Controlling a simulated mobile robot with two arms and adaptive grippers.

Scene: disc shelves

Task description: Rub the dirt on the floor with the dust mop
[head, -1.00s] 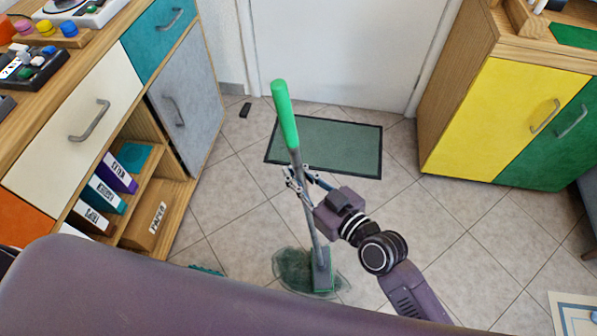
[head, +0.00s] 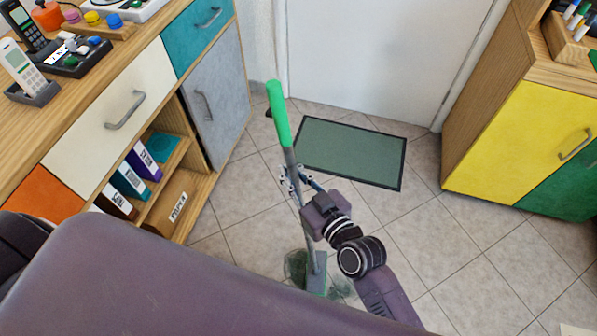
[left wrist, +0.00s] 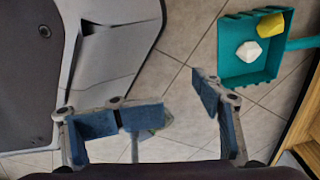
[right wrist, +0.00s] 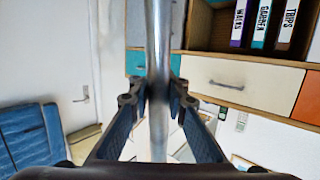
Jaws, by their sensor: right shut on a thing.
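The dust mop has a green grip (head: 279,115), a grey pole (head: 305,222) and a flat grey-green head (head: 317,274) on the floor. My right gripper (head: 292,180) is shut on the pole below the green grip; the pole leans slightly. In the right wrist view the pole (right wrist: 158,40) stands between the fingers. The dirt (head: 294,262) is a dark green smear on the tiles, on both sides of the mop head. My own body hides the floor just below it. My left gripper (left wrist: 180,102) is open and empty in its wrist view.
A green mat (head: 350,151) lies before the white door (head: 385,55). A wooden cabinet (head: 110,122) stands left, a yellow-and-green one (head: 515,135) right. The left wrist view shows a teal dustpan (left wrist: 232,70) holding a yellow and a white piece. Tiles right of the mop are clear.

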